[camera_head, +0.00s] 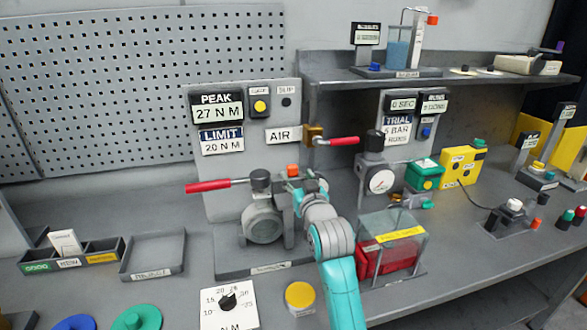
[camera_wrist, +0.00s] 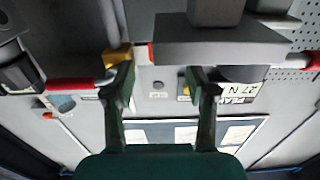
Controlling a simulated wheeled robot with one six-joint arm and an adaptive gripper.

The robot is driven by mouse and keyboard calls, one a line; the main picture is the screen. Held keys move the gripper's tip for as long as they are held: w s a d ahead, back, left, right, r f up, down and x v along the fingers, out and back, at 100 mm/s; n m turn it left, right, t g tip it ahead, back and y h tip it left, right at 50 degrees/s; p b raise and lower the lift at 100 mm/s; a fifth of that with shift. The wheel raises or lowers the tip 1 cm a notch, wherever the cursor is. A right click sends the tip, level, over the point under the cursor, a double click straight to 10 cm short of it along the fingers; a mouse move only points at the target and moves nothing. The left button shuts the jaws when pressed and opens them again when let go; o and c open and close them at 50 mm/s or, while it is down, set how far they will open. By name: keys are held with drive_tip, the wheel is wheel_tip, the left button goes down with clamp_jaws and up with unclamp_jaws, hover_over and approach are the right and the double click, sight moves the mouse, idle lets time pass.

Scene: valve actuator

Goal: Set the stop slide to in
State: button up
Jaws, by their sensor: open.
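I cannot read a label for the stop slide. A small orange block (camera_head: 292,170) sits at the top right of the grey valve actuator (camera_head: 264,222) and may be part of it; a red-orange edge (camera_wrist: 151,52) shows beside a grey block (camera_wrist: 225,45) in the wrist view. My gripper (camera_wrist: 158,72) is open, with nothing between its two dark fingers. In the head view my teal arm reaches up to the actuator's right side, and the wrist hides part of it. Contact between fingers and actuator cannot be told.
A red lever (camera_head: 208,186) extends left from the actuator. The brass AIR valve (camera_head: 314,136) with its red handle (camera_head: 338,141) is above right. A clear-covered box (camera_head: 392,245) stands close to my arm's right. A dial (camera_head: 228,301) and yellow disc (camera_head: 299,296) lie in front.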

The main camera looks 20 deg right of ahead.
sight(293, 171)
drive_tip(key=w, duration=0.5)
drive_tip(key=shift+w, duration=0.4)
drive_tip(key=shift+a, duration=0.1)
clamp_jaws()
